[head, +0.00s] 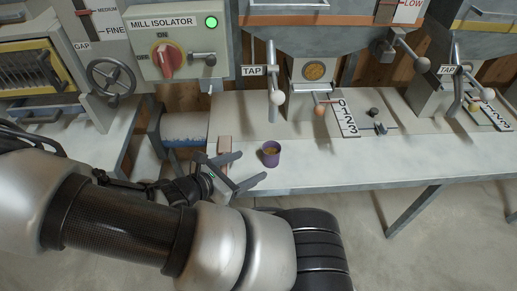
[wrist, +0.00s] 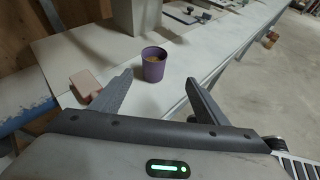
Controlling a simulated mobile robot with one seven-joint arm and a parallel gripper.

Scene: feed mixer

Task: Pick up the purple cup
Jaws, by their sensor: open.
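The purple cup (head: 271,154) stands upright on the pale bench, near its front edge. It has something orange-brown inside. My gripper (head: 254,168) is open and empty, just left of the cup and close to it in the head view. In the wrist view the cup (wrist: 154,64) stands ahead of my gripper (wrist: 164,78), between the lines of the two fingers, nearer the left finger. I see no finger closed on it.
A small pinkish block (wrist: 85,84) lies left of the cup. The bench (head: 330,172) extends to the right with free surface. Behind stand a grey machine with a TAP lever (head: 276,85), a numbered slide (head: 344,117) and the mill isolator box (head: 178,45).

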